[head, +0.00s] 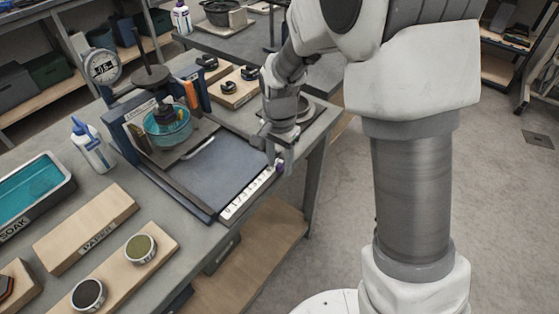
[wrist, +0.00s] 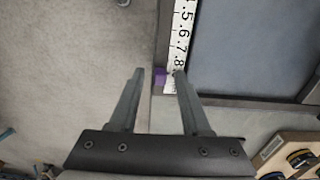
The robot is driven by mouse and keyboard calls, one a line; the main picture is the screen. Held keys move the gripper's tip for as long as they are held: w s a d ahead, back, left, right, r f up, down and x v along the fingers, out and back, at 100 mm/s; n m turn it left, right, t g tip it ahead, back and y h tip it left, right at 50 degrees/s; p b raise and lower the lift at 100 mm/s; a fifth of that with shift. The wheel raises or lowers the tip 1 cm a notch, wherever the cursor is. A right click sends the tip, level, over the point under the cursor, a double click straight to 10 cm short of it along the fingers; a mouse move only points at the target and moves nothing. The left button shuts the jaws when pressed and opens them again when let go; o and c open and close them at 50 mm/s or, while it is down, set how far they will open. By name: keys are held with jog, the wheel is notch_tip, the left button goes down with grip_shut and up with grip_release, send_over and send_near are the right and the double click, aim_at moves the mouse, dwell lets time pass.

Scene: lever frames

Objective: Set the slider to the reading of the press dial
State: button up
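The press dial (head: 102,66) is a round white gauge at the back left of the bench; its small print looks like 0.6, but I cannot read it surely. The slider is a small purple block (wrist: 160,76) on the edge of a white numbered scale (wrist: 180,45), close to the .8 mark. In the head view the slider (head: 279,166) shows at the scale's right end (head: 248,193). My gripper (wrist: 159,72) is open, its two fingertips on either side of the slider in the wrist view. I cannot tell whether either finger touches it.
The press (head: 168,125) with its grey bed (head: 215,165) stands behind the scale. Floor is free in front of the bench's right end.

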grip_shut()
dwell(1.2)
